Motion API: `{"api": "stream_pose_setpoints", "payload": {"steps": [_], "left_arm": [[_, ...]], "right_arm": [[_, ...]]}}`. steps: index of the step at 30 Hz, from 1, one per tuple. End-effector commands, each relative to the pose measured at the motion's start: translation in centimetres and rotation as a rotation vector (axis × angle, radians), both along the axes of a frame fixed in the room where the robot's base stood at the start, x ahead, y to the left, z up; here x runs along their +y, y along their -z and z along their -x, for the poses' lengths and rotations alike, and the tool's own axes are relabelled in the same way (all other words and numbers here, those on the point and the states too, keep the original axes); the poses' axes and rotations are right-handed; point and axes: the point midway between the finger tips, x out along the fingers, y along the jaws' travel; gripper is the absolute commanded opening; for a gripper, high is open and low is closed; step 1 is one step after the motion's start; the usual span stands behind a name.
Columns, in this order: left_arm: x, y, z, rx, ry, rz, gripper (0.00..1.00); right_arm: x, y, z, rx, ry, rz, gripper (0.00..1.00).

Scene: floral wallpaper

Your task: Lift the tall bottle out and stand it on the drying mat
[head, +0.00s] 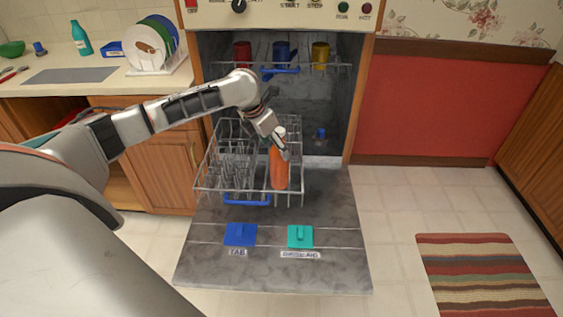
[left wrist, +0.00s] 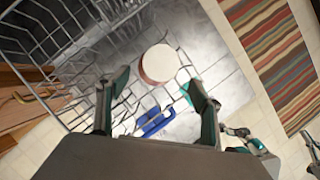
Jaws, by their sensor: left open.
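The tall orange bottle (head: 280,168) with a white cap stands upright in the front right of the lower dishwasher rack (head: 205,180). My left gripper (head: 276,142) is open at the bottle's top. In the left wrist view the bottle's round white cap (left wrist: 161,62) shows just beyond the gap between the open fingers (left wrist: 157,86); I cannot tell whether they touch it. The grey drying mat (head: 70,75) lies bare on the counter at the left. A part with teal pads, apparently my right gripper (left wrist: 247,140), shows small in the left wrist view; its opening is unclear.
The dishwasher door (head: 330,270) is folded down, with blue and teal lids on it. Red, blue and yellow mugs (head: 320,54) stand in the upper rack. On the counter, a plate rack (head: 160,68), teal bottle (head: 81,38) and blue box (head: 115,49) stand near the mat.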

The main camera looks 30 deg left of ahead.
Motion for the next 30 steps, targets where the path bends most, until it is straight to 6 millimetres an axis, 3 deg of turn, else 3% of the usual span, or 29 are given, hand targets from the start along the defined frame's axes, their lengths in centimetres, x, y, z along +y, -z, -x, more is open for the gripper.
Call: {"api": "stream_pose_setpoints", "payload": {"steps": [6,12,23,27,30], "left_arm": [[0.0,2.6,-1.1,0.005,-0.002,0.002,0.66],[0.0,5.0,-2.4,0.004,-0.002,0.003,0.66],[0.0,5.5,-2.8,-0.001,-0.003,0.001,0.66],[0.0,5.5,-2.8,-0.001,-0.003,0.001,0.29],[0.0,5.5,-2.8,-0.001,-0.003,0.001,0.09]], "right_arm": [[-0.1,1.8,1.6,0.033,-0.003,0.008,0.00],[-0.3,1.9,1.5,0.028,-0.003,0.015,0.00],[-0.5,1.4,0.3,0.008,-0.004,0.021,0.00],[-0.5,1.4,0.4,0.010,-0.004,0.020,0.00],[-0.5,1.5,0.5,0.013,-0.004,0.020,0.00]]}}
